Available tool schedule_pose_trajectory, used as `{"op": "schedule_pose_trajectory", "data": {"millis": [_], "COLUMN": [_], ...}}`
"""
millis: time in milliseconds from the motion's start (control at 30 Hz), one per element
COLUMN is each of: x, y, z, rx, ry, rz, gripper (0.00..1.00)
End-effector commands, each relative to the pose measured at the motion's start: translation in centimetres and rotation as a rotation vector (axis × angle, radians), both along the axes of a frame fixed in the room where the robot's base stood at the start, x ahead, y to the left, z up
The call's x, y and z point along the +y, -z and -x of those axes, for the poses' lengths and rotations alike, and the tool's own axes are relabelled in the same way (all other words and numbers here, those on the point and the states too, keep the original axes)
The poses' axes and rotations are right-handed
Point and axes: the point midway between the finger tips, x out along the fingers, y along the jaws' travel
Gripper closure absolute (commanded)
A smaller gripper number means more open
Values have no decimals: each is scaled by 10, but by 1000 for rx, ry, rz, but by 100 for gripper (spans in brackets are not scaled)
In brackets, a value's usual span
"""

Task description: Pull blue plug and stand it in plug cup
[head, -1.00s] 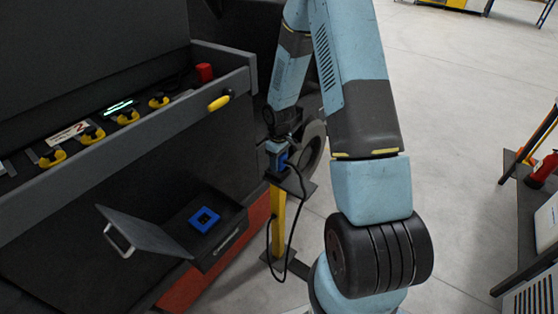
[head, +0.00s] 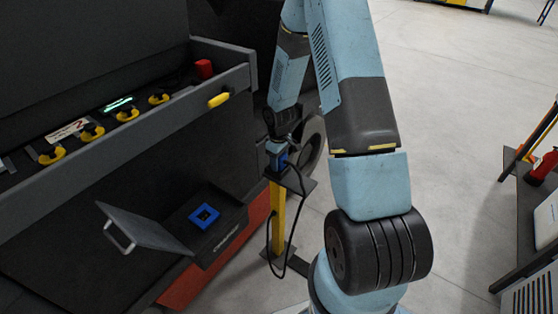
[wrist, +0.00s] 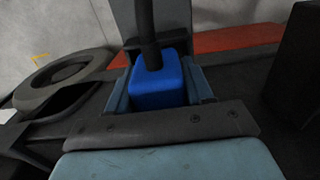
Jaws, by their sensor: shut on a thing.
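The blue plug (wrist: 158,85) sits between the two jaws of my gripper (head: 277,150), with a black cable rising from it in the wrist view. My gripper is shut on it. In the head view only a small part of the plug (head: 282,160) shows, at the top of the yellow post (head: 277,212). I cannot tell whether the plug is still seated there. A blue square holder with a dark opening (head: 193,218), which looks like the plug cup, stands on the open dark compartment floor, left of the post and empty.
A hinged flap with a handle (head: 143,229) hangs open left of the cup. A control panel with yellow knobs (head: 92,131) and a red button (head: 204,68) lies above. The black cable (head: 268,232) loops beside the post.

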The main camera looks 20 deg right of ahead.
Motion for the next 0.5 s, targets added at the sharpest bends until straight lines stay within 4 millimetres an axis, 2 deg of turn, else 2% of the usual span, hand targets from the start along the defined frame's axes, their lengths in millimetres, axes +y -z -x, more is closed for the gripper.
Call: {"op": "schedule_pose_trajectory", "data": {"millis": [67, 100, 400, 500], "x": [0, 0, 0, 0], "y": [1, 2, 1, 2], "z": [0, 0, 0, 0], "rx": [0, 0, 0, 0], "ry": [0, 0, 0, 0], "rz": [0, 0, 0, 0], "gripper": [98, 48, 19, 19]}}
